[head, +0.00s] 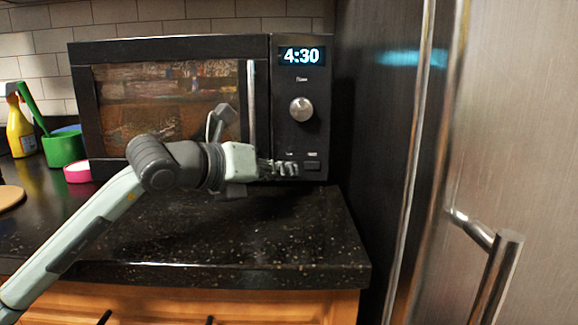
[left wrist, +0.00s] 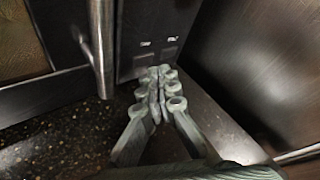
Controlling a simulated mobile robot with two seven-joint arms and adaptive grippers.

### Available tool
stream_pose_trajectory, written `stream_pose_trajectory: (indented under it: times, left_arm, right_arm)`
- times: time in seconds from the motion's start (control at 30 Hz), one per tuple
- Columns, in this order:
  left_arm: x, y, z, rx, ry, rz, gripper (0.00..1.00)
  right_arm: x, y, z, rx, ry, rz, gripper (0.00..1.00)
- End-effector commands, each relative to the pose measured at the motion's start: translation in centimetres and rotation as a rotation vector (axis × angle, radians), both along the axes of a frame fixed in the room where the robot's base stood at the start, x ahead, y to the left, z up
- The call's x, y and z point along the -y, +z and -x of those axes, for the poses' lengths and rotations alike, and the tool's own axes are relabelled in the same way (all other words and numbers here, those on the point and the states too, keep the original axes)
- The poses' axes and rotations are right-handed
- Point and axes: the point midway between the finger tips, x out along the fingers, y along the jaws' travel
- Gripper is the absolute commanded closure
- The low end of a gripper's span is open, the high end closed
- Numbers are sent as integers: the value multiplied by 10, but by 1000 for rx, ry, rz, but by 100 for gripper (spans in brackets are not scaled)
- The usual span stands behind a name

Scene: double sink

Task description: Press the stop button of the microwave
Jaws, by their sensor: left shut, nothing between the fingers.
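The microwave (head: 90,110) stands on the dark counter, with its display (head: 301,56) reading 4:30 and a round knob (head: 301,109) below it. Two small buttons sit low on its panel; the right one (head: 312,165) is visible in the head view, and the left one is mostly behind my fingers. Both show in the left wrist view, the left button (left wrist: 143,58) and the right button (left wrist: 170,51); their labels are too blurred to read. My left gripper (head: 292,168) is shut and empty, its tips (left wrist: 160,72) just below the buttons. I cannot tell whether it touches the panel. My right gripper is not in view.
A metal fridge (head: 510,130) with bar handles stands close on the right. The microwave door handle (head: 251,105) is left of the panel. The front counter (head: 290,235) is clear.

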Motion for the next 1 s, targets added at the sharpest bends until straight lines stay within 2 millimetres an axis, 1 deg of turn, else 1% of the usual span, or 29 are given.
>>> stream_pose_trajectory:
  times: [0.47, 0.73, 1.0]
  left_arm:
    - [0, 0, -1, 0, 0, 0, 100]
    - [0, 0, -9, 1, 1, 0, 100]
    - [0, 0, -9, 0, 0, 0, 100]
  right_arm:
    - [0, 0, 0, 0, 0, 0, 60]
    - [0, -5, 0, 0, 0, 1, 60]
    - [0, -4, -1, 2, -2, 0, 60]
